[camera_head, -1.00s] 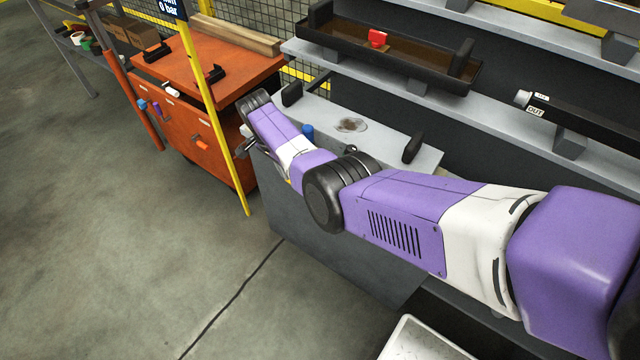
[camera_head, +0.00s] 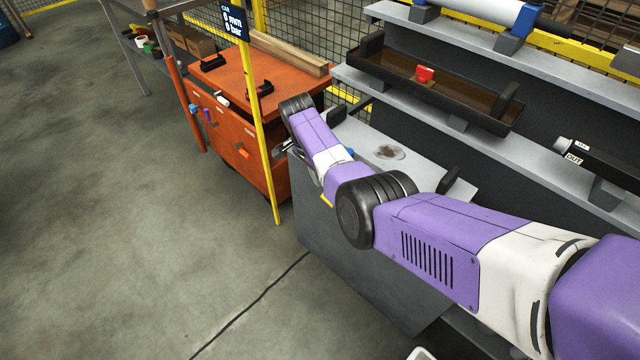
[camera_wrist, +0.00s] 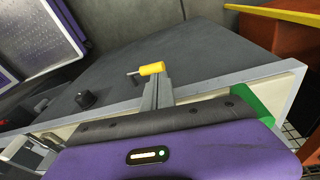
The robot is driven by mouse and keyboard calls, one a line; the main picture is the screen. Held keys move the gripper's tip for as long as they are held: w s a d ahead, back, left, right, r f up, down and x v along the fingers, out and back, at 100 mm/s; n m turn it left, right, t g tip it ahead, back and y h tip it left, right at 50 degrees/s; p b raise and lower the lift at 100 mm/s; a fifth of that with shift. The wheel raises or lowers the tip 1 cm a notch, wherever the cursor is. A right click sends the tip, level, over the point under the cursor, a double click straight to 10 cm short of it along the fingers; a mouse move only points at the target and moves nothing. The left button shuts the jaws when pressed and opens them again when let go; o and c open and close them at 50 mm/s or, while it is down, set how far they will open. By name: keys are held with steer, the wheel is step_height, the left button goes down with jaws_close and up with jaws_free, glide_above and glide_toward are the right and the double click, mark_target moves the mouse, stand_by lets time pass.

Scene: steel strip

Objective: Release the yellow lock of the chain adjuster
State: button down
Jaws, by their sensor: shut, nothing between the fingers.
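In the wrist view a short yellow cylinder (camera_wrist: 152,69) with a thin dark pin at its left end appears just beyond my fingertips; it looks like the yellow lock. My gripper (camera_wrist: 160,82) is shut, its grey fingers together and empty, pointing at the yellow cylinder. Whether the tips touch it, I cannot tell. The chain adjuster's body cannot be made out. In the head view my wrist hides most of the gripper and the area around it. A small yellow patch (camera_head: 326,201) shows below the wrist; I cannot tell what it is.
A grey bench top (camera_wrist: 215,55) lies below my gripper, with a black knob (camera_wrist: 86,98) to the left. An orange cabinet (camera_head: 235,140) and a yellow post (camera_head: 262,130) stand left of my wrist. A dark trough with a red block (camera_head: 424,74) sits on the shelf behind.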

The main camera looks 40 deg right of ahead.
steer(key=w+a+r+b, duration=0.1)
steer(key=w+r, duration=0.3)
steer(key=r, duration=0.2)
steer(key=shift+w+r, duration=0.15)
steer(key=shift+w, duration=0.05)
stand_by(0.4)
